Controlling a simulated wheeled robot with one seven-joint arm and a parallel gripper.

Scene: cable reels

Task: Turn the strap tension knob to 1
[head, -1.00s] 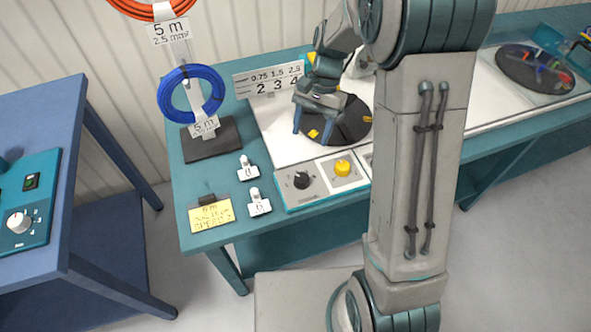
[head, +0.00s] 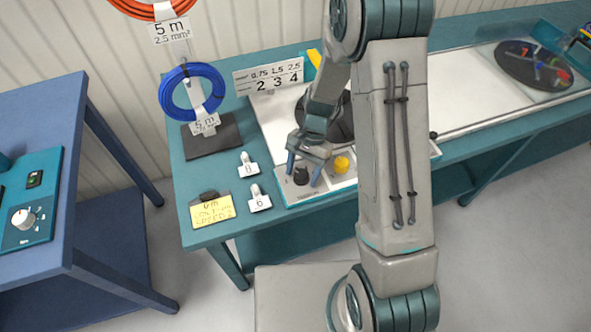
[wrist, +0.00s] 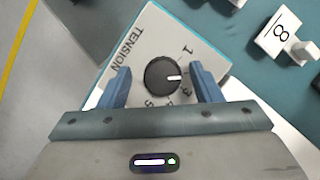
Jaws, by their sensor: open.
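The black tension knob (head: 300,176) is on the teal-edged panel at the front of the bench. In the wrist view the knob (wrist: 160,78) sits on a white plate marked TENSION, with numerals around it. Its white pointer line points right, between the 1 and the 3; the spot between them is partly hidden by my right finger. My gripper (head: 303,174) is open over the knob, with one blue finger on each side. The wrist view shows gaps between the fingers (wrist: 160,70) and the knob.
A yellow knob (head: 341,164) is close to the right of the black one. Small numbered tags (head: 259,199) and a yellow note (head: 212,210) lie to the left. A blue cable reel (head: 191,95) hangs behind. A dark disc (head: 340,122) is behind the panel.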

